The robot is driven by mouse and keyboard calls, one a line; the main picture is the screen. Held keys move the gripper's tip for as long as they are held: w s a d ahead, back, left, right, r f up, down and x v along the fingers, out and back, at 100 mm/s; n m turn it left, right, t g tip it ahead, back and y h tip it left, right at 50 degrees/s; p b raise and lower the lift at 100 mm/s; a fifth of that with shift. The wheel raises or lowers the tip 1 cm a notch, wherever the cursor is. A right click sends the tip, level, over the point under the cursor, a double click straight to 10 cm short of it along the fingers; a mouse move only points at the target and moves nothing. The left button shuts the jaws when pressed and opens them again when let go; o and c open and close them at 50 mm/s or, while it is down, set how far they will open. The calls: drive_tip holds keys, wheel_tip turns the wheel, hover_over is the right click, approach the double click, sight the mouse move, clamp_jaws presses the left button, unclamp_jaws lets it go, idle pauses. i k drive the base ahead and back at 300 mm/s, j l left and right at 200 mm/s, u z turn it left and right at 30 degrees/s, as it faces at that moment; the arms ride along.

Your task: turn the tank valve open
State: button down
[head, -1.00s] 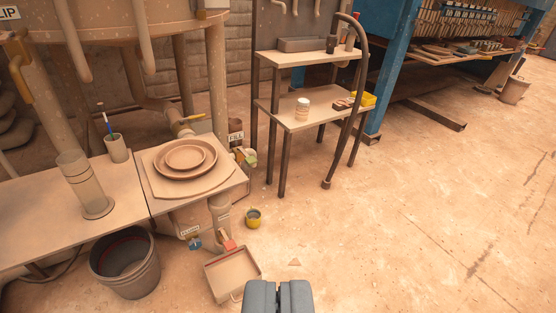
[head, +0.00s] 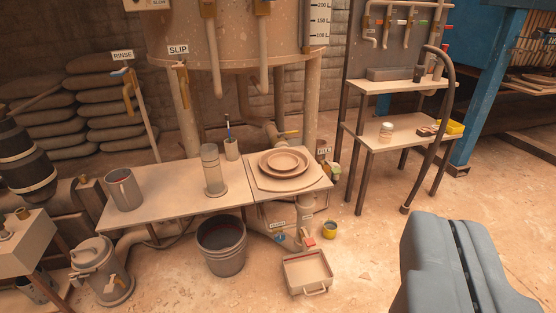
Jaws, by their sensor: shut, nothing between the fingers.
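A big rust-speckled tank (head: 240,45) stands on legs at the back, upper middle. Under it, a pipe carries a small yellow handle (head: 288,133) behind the table, which looks like the tank valve. Another yellow-brown handle (head: 182,72) hangs beneath a SLIP sign (head: 178,50) at the tank's left. No label names either as the tank valve. My gripper (head: 458,235) is large and near at the lower right, shut and empty. It is well apart from both handles, which lie to its left and farther back.
A low table (head: 155,190) with a jug, a cylinder and plates (head: 284,160) stands before the tank. A shelf stand (head: 388,128) with a hose is right. Floor between tray and gripper is mostly clear.

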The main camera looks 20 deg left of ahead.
sight(295, 131)
drive_tip(key=i+j, duration=0.95)
drive_tip(key=i, duration=0.15)
drive_tip(key=i+j+u, duration=0.1)
drive_tip(key=i+j, duration=0.35)
drive_tip(key=i, duration=0.1)
